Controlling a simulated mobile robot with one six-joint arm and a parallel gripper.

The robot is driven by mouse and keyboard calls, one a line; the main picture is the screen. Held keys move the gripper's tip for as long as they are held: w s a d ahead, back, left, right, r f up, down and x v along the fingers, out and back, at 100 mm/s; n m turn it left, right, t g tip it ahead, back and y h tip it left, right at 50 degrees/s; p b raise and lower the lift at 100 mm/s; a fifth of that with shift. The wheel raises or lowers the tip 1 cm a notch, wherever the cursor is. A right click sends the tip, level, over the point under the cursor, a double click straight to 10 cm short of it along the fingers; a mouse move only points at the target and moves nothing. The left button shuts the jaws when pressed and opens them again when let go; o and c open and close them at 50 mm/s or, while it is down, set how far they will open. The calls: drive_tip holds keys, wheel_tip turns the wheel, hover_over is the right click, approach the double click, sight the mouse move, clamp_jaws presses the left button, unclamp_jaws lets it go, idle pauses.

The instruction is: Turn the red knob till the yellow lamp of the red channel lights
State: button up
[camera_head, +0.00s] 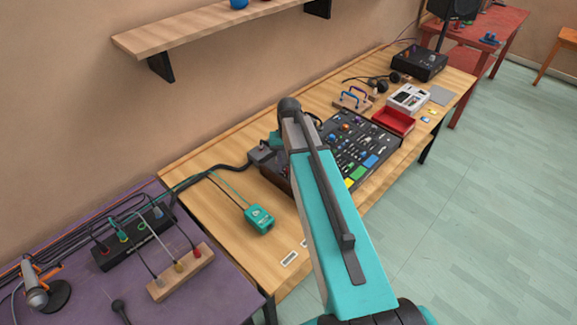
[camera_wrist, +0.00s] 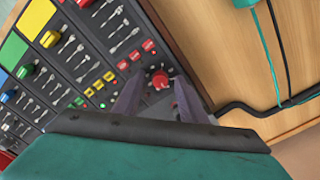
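A round red knob (camera_wrist: 159,79) sits near the end of the dark control panel (camera_wrist: 112,52) in the wrist view. The fingers of my gripper (camera_wrist: 158,84) are apart, one on each side of this knob. I cannot tell whether they touch it. Another red knob (camera_wrist: 83,3) is cut by the top edge. Small yellow, red and green squares (camera_wrist: 93,88) and a bright green dot (camera_wrist: 102,105) are on the panel. I cannot tell which one is the red channel's lamp. In the head view my arm hides the knob and part of the panel (camera_head: 365,143).
A black cable (camera_wrist: 235,107) and a teal box (camera_head: 259,220) lie on the wooden table beside the panel. A red tray (camera_head: 394,122) stands beyond it. A wooden shelf (camera_head: 205,28) is on the wall above. A purple table (camera_head: 215,295) with microphone gear is at left.

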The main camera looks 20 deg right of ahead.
wheel_tip(320, 180, up, 14)
drive_tip(key=b, duration=0.4)
idle(0.9)
drive_tip(key=shift+f, duration=0.15)
idle(0.4)
